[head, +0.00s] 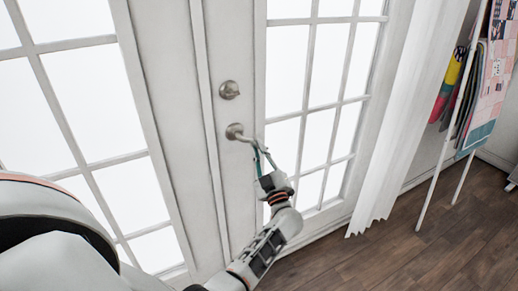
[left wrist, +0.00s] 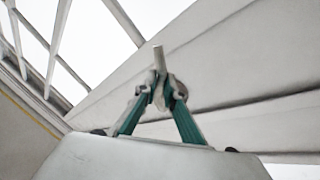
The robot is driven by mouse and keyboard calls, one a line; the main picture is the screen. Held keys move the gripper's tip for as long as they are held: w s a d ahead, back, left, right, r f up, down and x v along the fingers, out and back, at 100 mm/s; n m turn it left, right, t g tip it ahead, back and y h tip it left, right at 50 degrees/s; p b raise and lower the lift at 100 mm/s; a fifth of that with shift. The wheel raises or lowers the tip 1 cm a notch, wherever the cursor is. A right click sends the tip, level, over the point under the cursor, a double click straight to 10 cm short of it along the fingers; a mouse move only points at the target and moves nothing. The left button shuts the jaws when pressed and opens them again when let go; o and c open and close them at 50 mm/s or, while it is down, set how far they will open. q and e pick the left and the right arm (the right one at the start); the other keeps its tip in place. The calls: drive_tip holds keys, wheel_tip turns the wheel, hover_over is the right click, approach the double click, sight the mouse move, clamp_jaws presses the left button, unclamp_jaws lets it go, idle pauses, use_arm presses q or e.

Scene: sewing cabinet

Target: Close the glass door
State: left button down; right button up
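The white glass door (head: 240,60) has gridded panes and fills the middle of the head view. Its metal lever handle (head: 238,132) sticks out to the right from the stile, below a round lock (head: 229,90). My left gripper (head: 261,153) is at the free end of the lever. In the left wrist view its green fingers (left wrist: 160,92) close from both sides on the handle (left wrist: 158,62), whose end pokes out beyond the fingertips. I cannot tell whether the door stands ajar. My right gripper is not in view.
A second white gridded glass panel (head: 95,100) stands to the left of the door. A white curtain (head: 400,130) hangs on the right. A rack with hanging fabrics (head: 492,85) stands at the far right. The wooden floor (head: 400,250) is clear at the lower right.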

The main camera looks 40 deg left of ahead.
use_arm(q)
drive_tip(key=shift+d+f, duration=0.15)
drive_tip(key=shift+d, duration=0.45)
drive_tip(key=c, duration=2.4)
unclamp_jaws()
drive_tip(key=shift+c, duration=0.2)
drive_tip(key=o, duration=0.3)
drive_tip(key=shift+d, duration=0.15)
drive_tip(key=shift+o, duration=0.2)
drive_tip(key=v, duration=0.7)
drive_tip(key=shift+s, duration=0.1)
